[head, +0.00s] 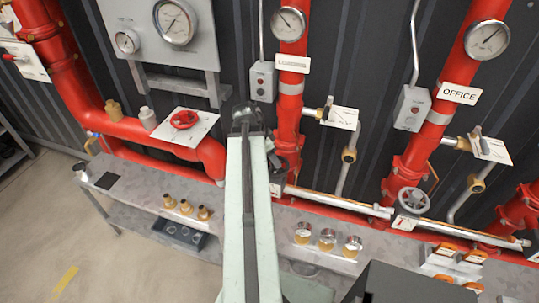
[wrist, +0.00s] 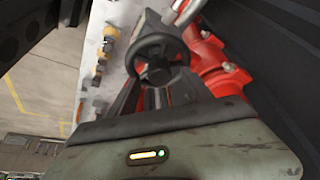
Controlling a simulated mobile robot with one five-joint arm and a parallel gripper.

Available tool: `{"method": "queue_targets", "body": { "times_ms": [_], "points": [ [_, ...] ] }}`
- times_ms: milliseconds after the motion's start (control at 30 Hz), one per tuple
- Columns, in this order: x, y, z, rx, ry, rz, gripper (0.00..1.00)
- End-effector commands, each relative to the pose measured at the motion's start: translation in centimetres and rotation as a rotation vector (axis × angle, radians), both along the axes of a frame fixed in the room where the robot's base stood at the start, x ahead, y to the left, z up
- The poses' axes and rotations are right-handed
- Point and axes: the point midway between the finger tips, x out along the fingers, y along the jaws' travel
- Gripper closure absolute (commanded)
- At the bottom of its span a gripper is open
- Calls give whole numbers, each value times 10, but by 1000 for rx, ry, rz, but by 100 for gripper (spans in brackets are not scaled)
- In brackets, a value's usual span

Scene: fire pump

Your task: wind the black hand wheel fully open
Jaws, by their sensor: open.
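The black hand wheel (wrist: 158,58) shows in the wrist view, above the middle, with a round rim and spokes, beside a red pipe flange. In the head view the wheel (head: 280,166) is small and partly hidden by my arm, low on the red pipe just right of it. My gripper (wrist: 150,38) is open; its dark jaws stand at the left and right edges of the wrist view with the wheel between them, farther off. I see no contact with the wheel. In the head view my gripper is hidden behind my arm.
A silver hand wheel (head: 413,200) sits on the right red pipe, and a red hand wheel (head: 184,119) lies on a white plate at left. A grey bench (head: 140,190) with brass fittings runs below. Gauges and pipes line the dark wall. The floor at left is clear.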

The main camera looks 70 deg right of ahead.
Motion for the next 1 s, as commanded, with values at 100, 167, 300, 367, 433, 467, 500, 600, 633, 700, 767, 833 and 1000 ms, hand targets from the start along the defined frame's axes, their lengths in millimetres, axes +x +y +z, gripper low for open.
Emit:
{"method": "queue_targets", "body": {
  "times_ms": [100, 167, 300, 367, 433, 467, 500, 600, 633, 700, 767, 833, 1000],
  "points": [
    [-4, -5, -20, 0, 0, 1, 41],
    [-4, -5, -20, 0, 0, 1, 41],
    [-4, -5, -18, 1, 1, 2, 41],
    [-4, -5, -17, 1, 1, 2, 41],
    [-4, -5, -17, 1, 1, 2, 58],
    [-4, -5, -17, 1, 1, 2, 66],
    [-4, -5, -17, 1, 1, 2, 77],
    [-4, -5, -17, 0, 0, 2, 100],
    [-4, -5, -17, 0, 0, 2, 100],
    [-4, -5, -17, 0, 0, 2, 78],
    [-4, -5, -17, 0, 0, 2, 95],
    [-4, -5, -17, 0, -1, 4, 100],
    [-4, -5, -17, 0, 0, 3, 50]
  ]
}}
